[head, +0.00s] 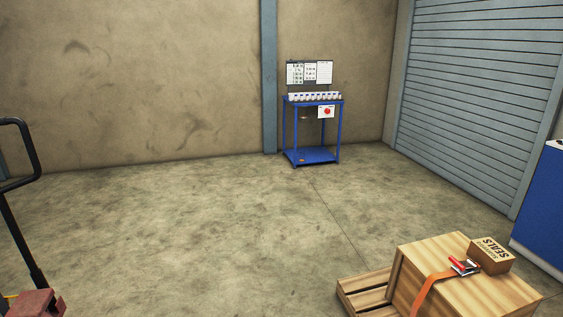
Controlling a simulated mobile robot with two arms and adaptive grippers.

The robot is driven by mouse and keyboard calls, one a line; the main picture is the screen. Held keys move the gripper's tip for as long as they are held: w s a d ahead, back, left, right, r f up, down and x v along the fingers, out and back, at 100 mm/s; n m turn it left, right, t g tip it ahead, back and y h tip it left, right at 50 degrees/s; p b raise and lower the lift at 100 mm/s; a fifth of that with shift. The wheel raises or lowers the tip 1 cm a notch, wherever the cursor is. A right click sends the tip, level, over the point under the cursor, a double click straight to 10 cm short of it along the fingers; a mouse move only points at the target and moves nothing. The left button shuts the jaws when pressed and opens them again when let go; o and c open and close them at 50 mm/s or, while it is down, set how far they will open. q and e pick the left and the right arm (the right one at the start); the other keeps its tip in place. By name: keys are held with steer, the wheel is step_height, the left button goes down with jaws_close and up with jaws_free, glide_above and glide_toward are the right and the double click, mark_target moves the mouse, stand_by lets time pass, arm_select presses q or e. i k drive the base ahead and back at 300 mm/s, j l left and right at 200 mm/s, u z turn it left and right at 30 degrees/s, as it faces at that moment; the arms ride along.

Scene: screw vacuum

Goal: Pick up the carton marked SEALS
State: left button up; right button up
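The carton marked SEALS (490,256) is a small brown box with dark lettering on its top. It sits on top of a wooden crate (440,262) at the lower right of the head view. An orange strap (432,287) with a red and silver buckle (463,267) runs over the crate, right beside the carton's left side. Neither of my grippers shows in the head view.
The crate stands on a wooden pallet (361,289). A blue trolley (312,157) with a board stands at the back wall. A blue cabinet (540,215) is at the right edge. A black handle (36,160) rises at the left. The middle floor is clear.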

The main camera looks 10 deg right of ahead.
mark_target(494, 259)
steer(key=i+z, duration=0.5)
steer(key=i+j+z, duration=0.15)
steer(key=i+z, duration=0.3)
steer(key=i, duration=0.2)
